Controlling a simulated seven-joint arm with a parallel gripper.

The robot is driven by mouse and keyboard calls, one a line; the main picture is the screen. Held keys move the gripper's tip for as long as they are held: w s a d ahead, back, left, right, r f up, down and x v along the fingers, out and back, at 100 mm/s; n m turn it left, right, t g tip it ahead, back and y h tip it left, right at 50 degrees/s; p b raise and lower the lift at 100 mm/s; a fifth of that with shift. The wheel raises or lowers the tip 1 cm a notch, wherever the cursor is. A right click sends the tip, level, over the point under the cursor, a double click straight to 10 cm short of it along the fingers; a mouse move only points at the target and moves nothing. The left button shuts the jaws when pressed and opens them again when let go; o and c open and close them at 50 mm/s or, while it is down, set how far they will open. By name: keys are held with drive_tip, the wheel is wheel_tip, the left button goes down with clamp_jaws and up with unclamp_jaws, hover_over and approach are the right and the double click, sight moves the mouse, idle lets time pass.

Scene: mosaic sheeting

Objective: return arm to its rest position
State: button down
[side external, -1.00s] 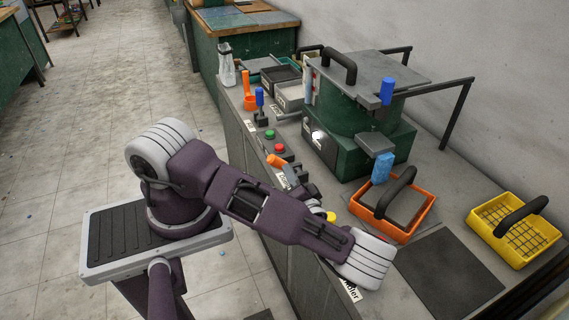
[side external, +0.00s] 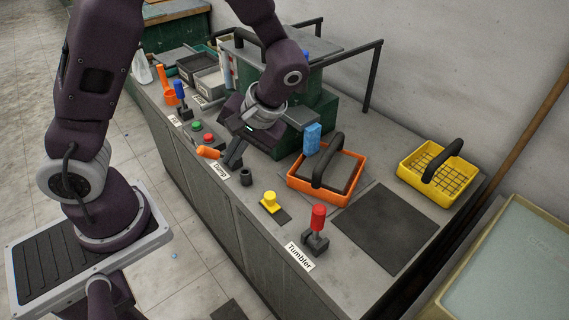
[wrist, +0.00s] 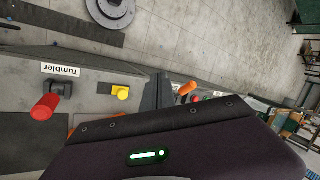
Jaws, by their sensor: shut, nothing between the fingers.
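My gripper (side external: 231,160) is above the bench near its front edge in the side external view, just right of the red and green buttons. Its dark fingers are together with nothing between them. They also show closed in the wrist view (wrist: 158,90). My arm arches up and over, and its upper part is cut off by the top of the side external view.
The grey bench carries an orange-handled lever (side external: 208,152), a yellow knob (side external: 270,199), a red-handled lever (side external: 318,217), an orange tray (side external: 299,185) and a yellow basket (side external: 408,176). A green machine (side external: 316,112) stands behind my gripper. A dark mat (side external: 385,228) is bare.

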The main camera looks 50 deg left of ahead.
drive_tip(key=s+d+r+m+t+h, duration=0.2)
drive_tip(key=s+r+m+t, duration=0.1)
drive_tip(key=r, duration=0.5)
drive_tip(key=s+d+r+m+t+h, duration=0.3)
drive_tip(key=s+r+t, duration=0.2)
drive_tip(key=s+r, duration=0.2)
drive_tip(key=shift+r+t, duration=0.3)
drive_tip(key=shift+r, duration=0.5)
